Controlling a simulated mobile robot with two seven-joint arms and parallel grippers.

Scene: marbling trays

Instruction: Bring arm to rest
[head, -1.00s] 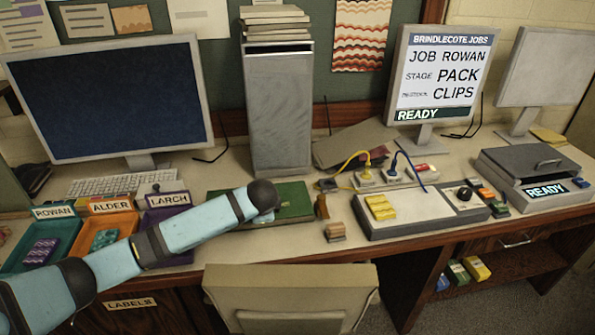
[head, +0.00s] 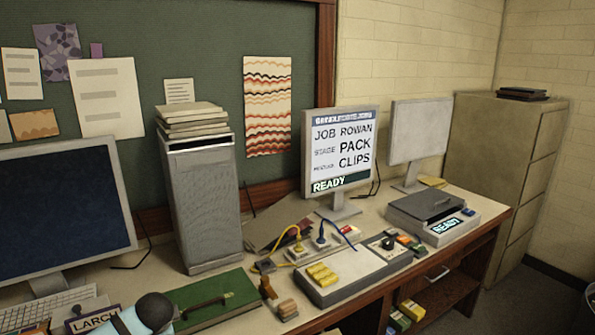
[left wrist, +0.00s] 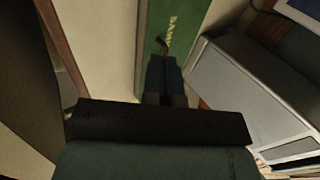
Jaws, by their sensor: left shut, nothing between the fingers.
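My left arm enters the head view at the bottom left, with its dark wrist joint low in front of the green case (head: 235,287). The left gripper's fingers are not clear there. In the left wrist view, my left gripper (left wrist: 166,68) has its dark fingers together and empty, over or near the green case (left wrist: 185,22) with pale lettering. I cannot tell whether the fingertips touch it. My right gripper is in neither view.
The grey tower (head: 208,205) stands behind the green case. Wooden stamps (head: 287,309) and the grey console (head: 345,275) with yellow blocks lie to the right. The job monitor (head: 341,155) reads Job Rowan, Pack, Clips, Ready. The LARCH tray (head: 94,318) is beside my arm.

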